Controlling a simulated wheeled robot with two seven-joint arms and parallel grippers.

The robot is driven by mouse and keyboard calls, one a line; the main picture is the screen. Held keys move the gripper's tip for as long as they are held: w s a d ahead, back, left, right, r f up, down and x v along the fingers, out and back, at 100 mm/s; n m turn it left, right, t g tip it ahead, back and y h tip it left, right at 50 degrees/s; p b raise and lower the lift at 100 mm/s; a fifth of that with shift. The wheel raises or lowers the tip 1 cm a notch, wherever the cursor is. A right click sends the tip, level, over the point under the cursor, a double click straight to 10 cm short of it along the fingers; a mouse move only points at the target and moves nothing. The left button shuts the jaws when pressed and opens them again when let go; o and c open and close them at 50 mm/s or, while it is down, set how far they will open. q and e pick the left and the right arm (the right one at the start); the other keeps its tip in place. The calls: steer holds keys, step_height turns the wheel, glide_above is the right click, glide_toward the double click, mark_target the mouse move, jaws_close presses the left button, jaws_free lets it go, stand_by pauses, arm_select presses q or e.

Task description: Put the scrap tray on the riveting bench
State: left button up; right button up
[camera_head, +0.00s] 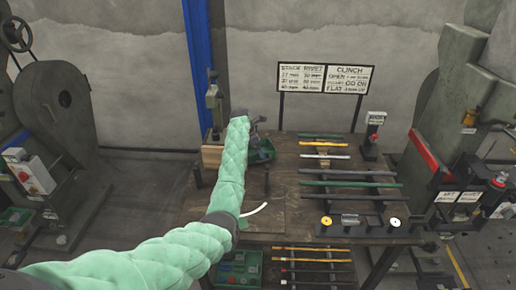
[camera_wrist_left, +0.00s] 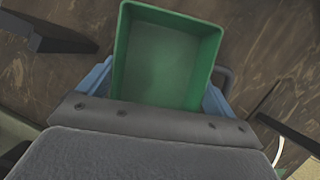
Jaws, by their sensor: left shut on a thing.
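The scrap tray (camera_wrist_left: 168,55) is an empty green open box in the left wrist view. My left gripper (camera_wrist_left: 157,95) is shut on it, with blue fingers at its two sides near the wrist end. In the head view the green tray (camera_head: 263,151) shows just beyond my left gripper (camera_head: 254,130), over the back left part of the wooden riveting bench (camera_head: 280,190). My green-sleeved left arm hides part of the gripper and bench. I cannot tell whether the tray touches the bench top. My right gripper is not in view.
Several coloured rods (camera_head: 345,184) lie on racks on the bench's right. A sign (camera_head: 325,78) stands behind. A hand press (camera_head: 213,105) is left of the tray, a red-button box (camera_head: 373,137) at the back right. A curved white strip (camera_head: 254,211) lies near the front. Large machines flank the bench.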

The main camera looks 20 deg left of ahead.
arm_select(q)
steer(key=shift+f, duration=0.1)
steer(key=o, duration=0.9)
steer(key=shift+o, duration=0.2)
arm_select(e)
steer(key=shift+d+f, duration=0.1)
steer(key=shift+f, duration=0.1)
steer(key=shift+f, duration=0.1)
arm_select(q)
steer(key=b+v, duration=0.2)
steer(key=v, duration=1)
steer(key=shift+b, duration=0.35)
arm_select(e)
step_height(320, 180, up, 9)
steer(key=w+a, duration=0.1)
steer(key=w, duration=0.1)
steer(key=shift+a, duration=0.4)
